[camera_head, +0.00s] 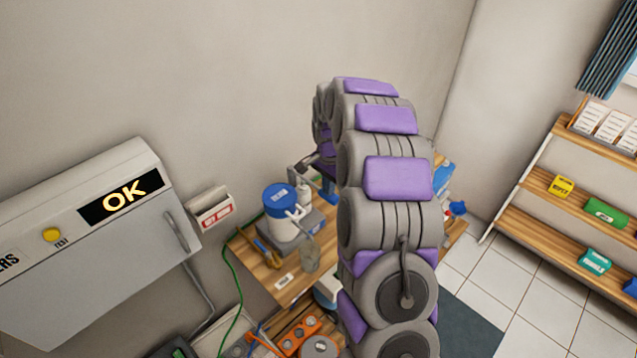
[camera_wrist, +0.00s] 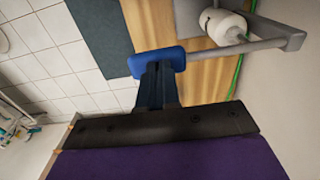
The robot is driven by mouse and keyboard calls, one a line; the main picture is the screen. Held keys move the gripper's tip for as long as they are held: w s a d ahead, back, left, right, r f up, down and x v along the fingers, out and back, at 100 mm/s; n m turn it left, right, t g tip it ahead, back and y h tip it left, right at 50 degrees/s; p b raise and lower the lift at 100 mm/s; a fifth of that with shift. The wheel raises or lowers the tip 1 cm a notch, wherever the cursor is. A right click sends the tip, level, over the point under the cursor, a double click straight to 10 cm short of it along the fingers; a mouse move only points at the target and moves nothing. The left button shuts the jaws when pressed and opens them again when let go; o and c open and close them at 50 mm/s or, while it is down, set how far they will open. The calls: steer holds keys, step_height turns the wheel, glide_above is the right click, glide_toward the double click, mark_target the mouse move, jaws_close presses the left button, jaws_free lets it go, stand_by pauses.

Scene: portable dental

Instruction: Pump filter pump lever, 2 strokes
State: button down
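The pump lever shows in the wrist view as a grey bent bar (camera_wrist: 245,46) ending in a blue grip (camera_wrist: 158,58). It joins a white pump cylinder (camera_wrist: 226,25) at the upper right. My gripper (camera_wrist: 158,75) has its dark fingers close together at the blue grip and appears shut on it. In the head view the small white pump (camera_head: 304,195) stands beside a white canister with a blue lid (camera_head: 280,197). The blue grip (camera_head: 328,192) shows just left of my arm. My arm hides part of that area, and the fingertips' contact is partly hidden.
The wooden table (camera_head: 262,270) carries a grey box, a glass jar (camera_head: 311,255) and a green cable. A wall cabinet (camera_head: 90,250) with a lit OK sign is at left. Wooden shelves (camera_head: 560,225) stand at right.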

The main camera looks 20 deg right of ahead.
steer(key=shift+f+b, duration=0.3)
steer(key=shift+f, duration=1.2)
steer(key=shift+r, duration=0.2)
steer(key=shift+r+p, duration=0.9)
steer(key=shift+r, duration=2.7)
steer(key=shift+f, duration=0.2)
steer(key=shift+f+b, duration=0.85)
steer(key=shift+f, duration=2.7)
steer(key=shift+r+p, duration=0.9)
steer(key=shift+r, duration=2.85)
steer(key=shift+r, duration=0.1)
